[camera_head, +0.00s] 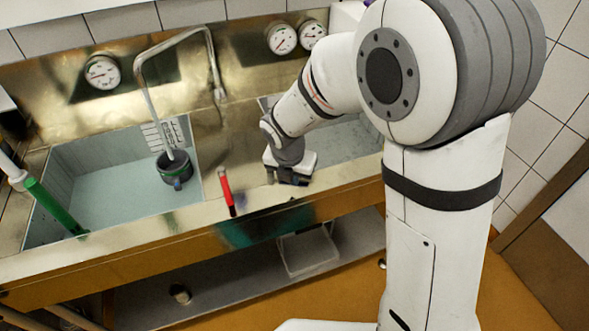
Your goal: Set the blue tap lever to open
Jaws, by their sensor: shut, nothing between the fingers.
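My gripper (292,181) is at the front edge of the steel counter, right of a red-handled lever (227,190). Its dark fingers point down and look shut and empty. I cannot clearly make out a blue tap lever. A small dark bluish patch shows on the counter edge between the red lever and my gripper, but I cannot tell whether it is a lever or a reflection. My gripper may hide part of that area. The red lever stands apart from my gripper, leaning slightly.
A left basin (105,178) holds pale liquid under a bent metal spout (145,75), with a dark mug-like vessel (174,168) at its right end. A green-handled tool (52,207) leans at the left. Dial gauges (102,72) line the back. A pale tray (308,252) sits on the shelf below.

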